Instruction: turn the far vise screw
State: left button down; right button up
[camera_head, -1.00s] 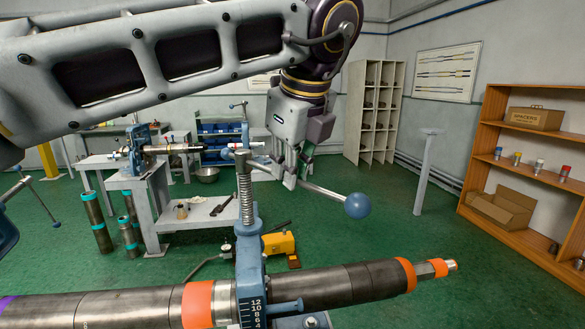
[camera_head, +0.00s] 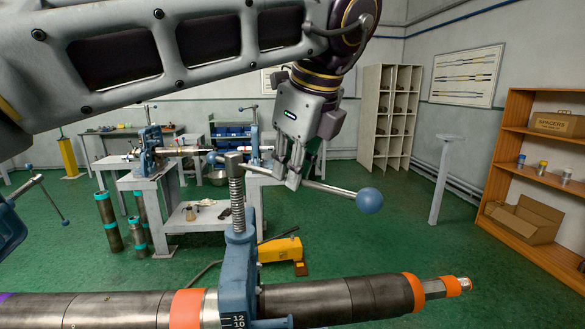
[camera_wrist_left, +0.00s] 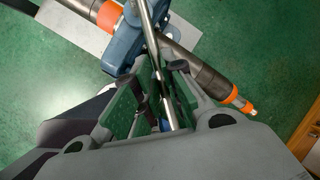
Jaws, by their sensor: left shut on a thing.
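The blue vise (camera_head: 238,262) stands in the foreground with a threaded upright screw (camera_head: 238,205). A steel handle bar (camera_head: 335,190) crosses at the screw's head and ends in a blue ball (camera_head: 369,200) on the right. A smaller blue end (camera_head: 212,157) shows on the left. My left gripper (camera_head: 291,176) is shut on the bar between the screw and the right ball. In the left wrist view, the bar (camera_wrist_left: 148,28) runs between the fingers (camera_wrist_left: 163,88), with the vise (camera_wrist_left: 125,45) beyond. The fingers partly hide the bar. My right gripper is out of view.
A dark pipe (camera_head: 335,300) with orange bands lies through the vise. Another blue vise part (camera_head: 10,232) with a handle shows at the left edge. A workbench (camera_head: 165,185), a yellow pump unit (camera_head: 283,250) and a shelf (camera_head: 520,160) stand farther back.

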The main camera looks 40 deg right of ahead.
pick_arm(q)
jog(key=shift+d+f, duration=0.3)
jog(key=shift+f, duration=0.05)
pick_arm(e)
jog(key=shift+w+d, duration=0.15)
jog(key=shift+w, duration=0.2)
pick_arm(q)
jog(key=c, duration=1.8)
grip_release()
jog(key=shift+c, duration=0.2)
jog(key=o, duration=0.3)
jog(key=shift+w, duration=0.2)
jog(key=shift+o, duration=0.2)
jog(key=shift+r, duration=0.15)
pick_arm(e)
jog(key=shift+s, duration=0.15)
pick_arm(q)
jog(key=shift+s, duration=0.1)
jog(key=shift+r, duration=0.2)
